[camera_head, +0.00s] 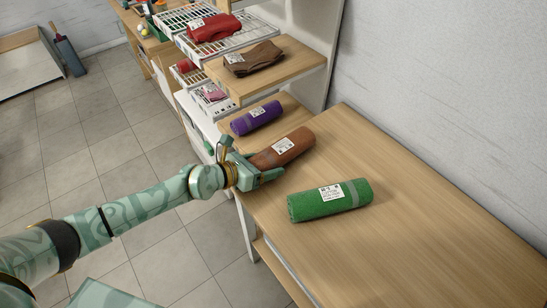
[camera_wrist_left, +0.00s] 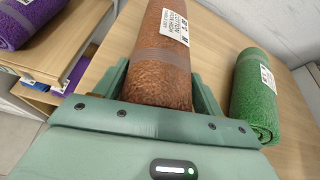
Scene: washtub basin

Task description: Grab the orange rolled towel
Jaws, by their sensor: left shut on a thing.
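The orange-brown rolled towel (camera_head: 284,148) lies on the wooden table, between a purple roll and a green roll. It has a white label and a grey band. My left gripper (camera_head: 262,172) reaches it from the left and is shut on its near end. In the left wrist view the towel (camera_wrist_left: 160,65) sits between the two fingers of my left gripper (camera_wrist_left: 160,90), which press on its sides. The towel appears to rest on the table top; whether it is lifted is hard to tell. My right gripper is in neither view.
A green rolled towel (camera_head: 330,200) lies to the right on the wooden table (camera_head: 420,240). A purple rolled towel (camera_head: 256,117) lies behind on the left. A raised wooden shelf holds a brown folded cloth (camera_head: 253,58); a wire rack behind holds a red cloth (camera_head: 214,28). The table's right part is clear.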

